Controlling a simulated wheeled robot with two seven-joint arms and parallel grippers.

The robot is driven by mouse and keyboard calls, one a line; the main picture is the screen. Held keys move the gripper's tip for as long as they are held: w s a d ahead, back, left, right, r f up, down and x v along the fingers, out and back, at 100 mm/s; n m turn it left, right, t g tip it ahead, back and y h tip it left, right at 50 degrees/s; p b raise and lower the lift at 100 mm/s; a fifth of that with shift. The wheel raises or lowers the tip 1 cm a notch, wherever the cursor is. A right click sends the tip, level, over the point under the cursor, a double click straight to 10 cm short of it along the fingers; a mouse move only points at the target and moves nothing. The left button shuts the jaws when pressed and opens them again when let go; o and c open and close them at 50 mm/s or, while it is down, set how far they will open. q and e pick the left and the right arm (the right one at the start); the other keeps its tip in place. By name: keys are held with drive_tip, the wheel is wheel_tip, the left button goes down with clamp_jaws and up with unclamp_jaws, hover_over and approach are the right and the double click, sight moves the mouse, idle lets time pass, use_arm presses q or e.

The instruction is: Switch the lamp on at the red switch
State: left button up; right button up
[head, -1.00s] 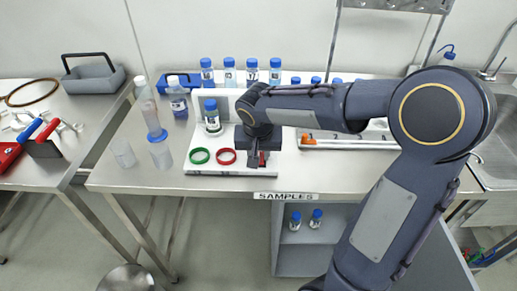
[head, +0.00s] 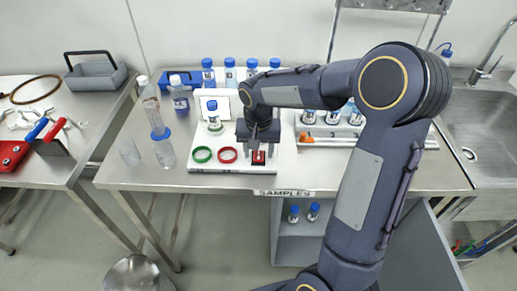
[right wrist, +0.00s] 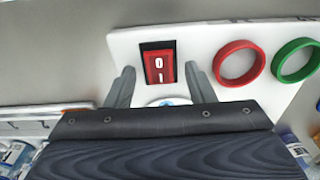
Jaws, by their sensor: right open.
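The red switch (head: 259,157) sits at the front right of a white base plate (head: 238,168) on the steel table. In the right wrist view the red switch (right wrist: 159,67) is a rocker marked 0 and I in a black frame. My right gripper (head: 257,141) points down just over it. Its two fingers (right wrist: 160,84) are apart, one on each side of the switch in that view, with nothing between them. I cannot tell whether they touch the plate. No lit lamp can be made out. My left gripper is out of view.
A green ring (head: 201,155) and a red ring (head: 227,155) lie left of the switch. A blue-capped bottle (head: 213,117) stands behind them before an upright white panel (head: 228,100). More bottles stand at the back. A tray (head: 330,141) is at the right.

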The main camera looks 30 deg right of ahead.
sight(260, 158)
wheel_tip(260, 158, up, 8)
drive_tip(key=shift+s+a, duration=0.15)
drive_tip(key=shift+s, duration=0.05)
idle(0.3)
drive_tip(key=shift+f, duration=0.1)
drive_tip(key=s+a+n+t+y, duration=0.2)
drive_tip(key=s+a, duration=0.1)
drive_tip(key=s, duration=0.7)
drive_tip(key=s+a+n+t+y, duration=0.2)
drive_tip(key=s+a+t, duration=0.1)
drive_tip(key=s, duration=0.8)
drive_tip(key=shift+s+a+f+n, duration=0.25)
drive_tip(key=shift+a+f+n, duration=0.15)
drive_tip(key=shift+a, duration=0.05)
drive_tip(key=shift+c, duration=0.4)
